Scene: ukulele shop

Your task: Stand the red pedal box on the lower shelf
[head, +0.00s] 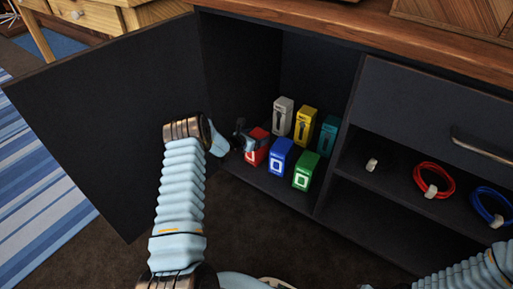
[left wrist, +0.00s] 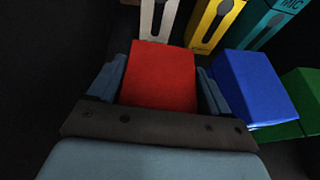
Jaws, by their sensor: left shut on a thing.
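The red pedal box (head: 257,147) is at the front left of a group of boxes inside the open cabinet, on its lower shelf (head: 290,195). My left gripper (head: 246,141) is shut on it. In the left wrist view the red box (left wrist: 160,78) sits between both fingers of the left gripper (left wrist: 160,95). Its lower part is hidden, so I cannot tell whether it touches the shelf. The blue box (head: 279,155) stands close to its right. My right gripper is not in view; only part of the right arm shows at the lower right.
A green box (head: 305,170) stands right of the blue one. White (head: 283,115), yellow (head: 305,124) and teal (head: 328,134) boxes stand behind. The open door (head: 110,110) is at left. A divider (head: 340,135) bounds the compartment at right; coiled cables (head: 434,181) lie beyond it.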

